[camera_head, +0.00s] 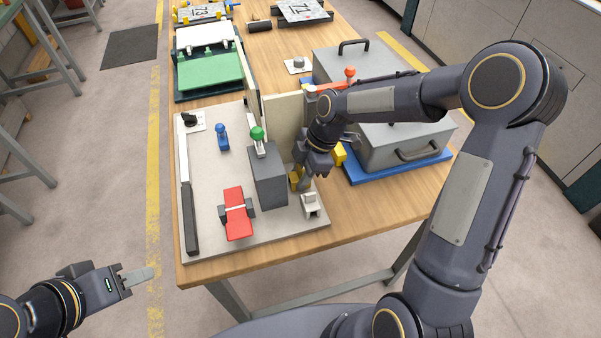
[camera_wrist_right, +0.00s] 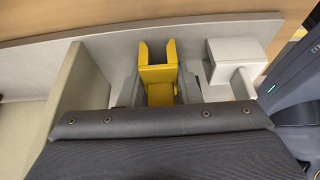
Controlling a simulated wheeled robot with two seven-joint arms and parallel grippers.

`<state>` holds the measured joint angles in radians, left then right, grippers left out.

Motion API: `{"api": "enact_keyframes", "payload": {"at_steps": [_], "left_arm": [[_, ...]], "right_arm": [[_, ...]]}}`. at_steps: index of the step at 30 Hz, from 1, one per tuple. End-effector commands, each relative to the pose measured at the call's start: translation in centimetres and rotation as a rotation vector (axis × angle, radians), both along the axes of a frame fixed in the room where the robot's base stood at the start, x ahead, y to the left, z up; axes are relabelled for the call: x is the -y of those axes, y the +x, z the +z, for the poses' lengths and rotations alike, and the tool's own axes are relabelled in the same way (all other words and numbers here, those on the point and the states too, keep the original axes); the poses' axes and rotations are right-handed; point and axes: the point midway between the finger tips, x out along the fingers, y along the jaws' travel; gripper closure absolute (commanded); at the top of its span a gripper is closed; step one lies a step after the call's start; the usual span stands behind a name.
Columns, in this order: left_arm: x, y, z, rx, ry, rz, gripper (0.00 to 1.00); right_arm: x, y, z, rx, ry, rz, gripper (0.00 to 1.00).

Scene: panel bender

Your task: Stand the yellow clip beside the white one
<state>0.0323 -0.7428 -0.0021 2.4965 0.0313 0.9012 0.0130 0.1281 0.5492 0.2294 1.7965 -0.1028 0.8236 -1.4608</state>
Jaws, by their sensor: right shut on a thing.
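The yellow clip (camera_wrist_right: 157,73) is between the fingers of my right gripper (camera_wrist_right: 160,92), which is shut on it. In the head view, a bit of the yellow clip (camera_head: 294,178) shows by my right gripper (camera_head: 301,184), beside the grey block. The white clip (camera_head: 310,204) stands on the board's near right part. In the right wrist view the white clip (camera_wrist_right: 232,64) is just right of the yellow one, with a small gap. Whether the yellow clip touches the board is hard to tell. My left gripper (camera_head: 137,277) is empty, off the table at the lower left; its fingers are seen edge-on.
The grey block (camera_head: 269,176) with a green-knobbed clamp stands left of my right gripper. A red part (camera_head: 237,213) and a blue clamp (camera_head: 222,136) are on the board (camera_head: 208,170). A cream upright panel (camera_head: 284,122) stands behind. Grey lidded boxes (camera_head: 400,146) stand to the right.

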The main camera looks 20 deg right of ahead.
Motion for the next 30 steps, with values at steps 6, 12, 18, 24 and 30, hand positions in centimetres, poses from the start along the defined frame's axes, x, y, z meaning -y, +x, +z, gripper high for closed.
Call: {"api": "enact_keyframes", "payload": {"at_steps": [6,12,18,24,30], "left_arm": [[0.0,0.0,0.0,0.000,0.000,0.000,0.64],[0.0,0.0,-0.2,0.000,0.000,0.000,0.64],[0.0,0.0,-0.2,0.000,0.000,0.000,0.64],[0.0,0.0,0.0,0.000,0.000,0.000,0.64],[0.0,0.0,-0.1,0.000,0.000,0.000,0.64]], "right_arm": [[0.0,0.0,-0.1,0.001,0.000,0.001,0.91],[0.0,0.0,-0.3,0.001,0.000,0.001,0.62],[0.0,0.0,-0.3,0.001,0.000,0.001,0.48],[0.0,0.0,-0.1,0.001,0.000,0.001,0.48],[0.8,0.2,1.8,0.006,0.000,-0.002,0.48]]}}
